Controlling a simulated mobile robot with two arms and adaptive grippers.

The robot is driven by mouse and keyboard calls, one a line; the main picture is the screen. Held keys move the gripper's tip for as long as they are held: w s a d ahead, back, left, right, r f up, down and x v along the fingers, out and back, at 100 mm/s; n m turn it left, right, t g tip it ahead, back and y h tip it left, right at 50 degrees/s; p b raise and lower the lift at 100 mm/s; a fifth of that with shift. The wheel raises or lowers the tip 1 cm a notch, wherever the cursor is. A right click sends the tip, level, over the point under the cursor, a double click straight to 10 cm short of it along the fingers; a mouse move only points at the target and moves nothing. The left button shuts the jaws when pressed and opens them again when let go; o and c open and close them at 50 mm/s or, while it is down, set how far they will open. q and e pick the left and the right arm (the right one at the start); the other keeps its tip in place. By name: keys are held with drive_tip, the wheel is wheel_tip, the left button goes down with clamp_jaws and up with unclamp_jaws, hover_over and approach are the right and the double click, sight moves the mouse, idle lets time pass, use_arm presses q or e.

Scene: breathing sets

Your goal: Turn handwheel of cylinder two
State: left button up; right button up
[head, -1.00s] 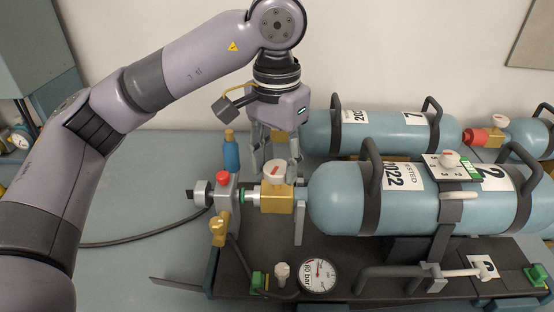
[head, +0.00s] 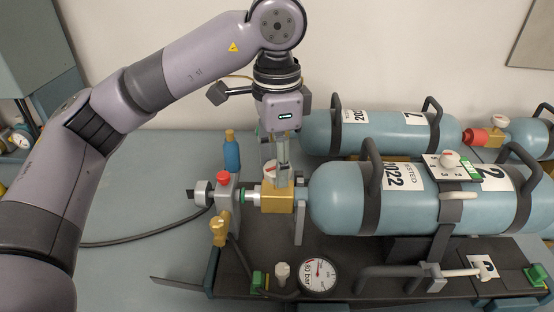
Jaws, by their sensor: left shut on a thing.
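Cylinder two (head: 335,200) is a teal cylinder lying on its side in the front set, marked with a large 2. Its brass valve (head: 276,203) sits at its left end. The white handwheel (head: 269,170) with a red mark is on top of the valve, partly hidden behind a finger. My left gripper (head: 277,178) points down over the valve and is shut on the handwheel. One finger stands in front of the wheel; the other is mostly hidden behind it. My right gripper is not in view.
Left of the valve is a connector block with a red knob (head: 223,177), beside a blue bottle-like part (head: 231,152). A pressure gauge (head: 318,275) lies in front. Another teal cylinder (head: 385,132) lies behind. A black hose (head: 150,240) crosses the bench at left.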

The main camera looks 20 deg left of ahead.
use_arm(q)
drive_tip(key=shift+r, duration=0.1)
idle(0.3)
drive_tip(key=o, duration=1.2)
drive_tip(key=shift+c, duration=0.2)
wheel_tip(320, 180, up, 12)
